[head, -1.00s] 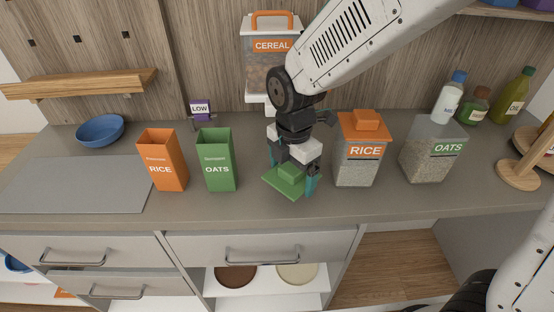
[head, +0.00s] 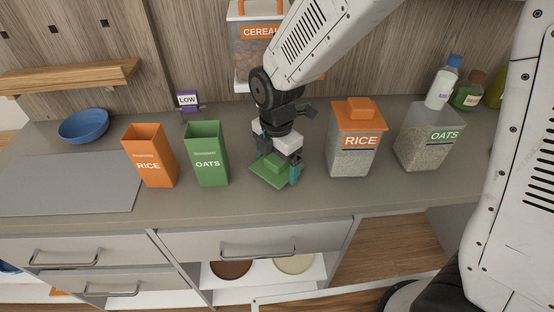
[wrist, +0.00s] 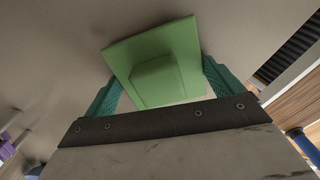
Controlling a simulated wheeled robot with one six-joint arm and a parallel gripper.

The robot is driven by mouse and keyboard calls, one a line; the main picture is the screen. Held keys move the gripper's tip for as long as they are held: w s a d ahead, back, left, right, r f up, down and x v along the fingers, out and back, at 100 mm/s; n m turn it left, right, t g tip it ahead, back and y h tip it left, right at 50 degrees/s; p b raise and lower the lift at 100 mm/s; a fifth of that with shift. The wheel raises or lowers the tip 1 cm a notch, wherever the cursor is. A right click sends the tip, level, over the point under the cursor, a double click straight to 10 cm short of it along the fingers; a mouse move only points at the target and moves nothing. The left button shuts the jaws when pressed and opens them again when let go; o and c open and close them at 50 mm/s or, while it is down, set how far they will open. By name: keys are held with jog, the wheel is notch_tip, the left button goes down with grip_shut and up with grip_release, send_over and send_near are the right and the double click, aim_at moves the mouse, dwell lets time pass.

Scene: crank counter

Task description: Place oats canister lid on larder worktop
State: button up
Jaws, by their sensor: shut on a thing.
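The green oats canister lid (head: 266,174) is at or just above the grey larder worktop (head: 240,202), between the green OATS box and the RICE canister. I cannot tell whether it touches the worktop. My gripper (head: 281,166) is shut on the lid's raised block. In the wrist view the lid (wrist: 160,62) sits tilted in the picture between the two teal fingers. The oats canister (head: 423,140) stands open at the right, its label reading OATS, with pale oats inside.
An orange RICE box (head: 150,157) and green OATS box (head: 207,155) stand left of my gripper. The lidded RICE canister (head: 354,143) stands right. A cereal dispenser (head: 255,50) hangs behind. Bottles (head: 443,86) stand at back right. A flat grey board (head: 70,186) lies at left.

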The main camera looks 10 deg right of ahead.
jog(key=o, duration=0.8)
jog(key=shift+c, duration=0.2)
notch_tip(320, 180, up, 12)
jog(key=shift+r, duration=0.1)
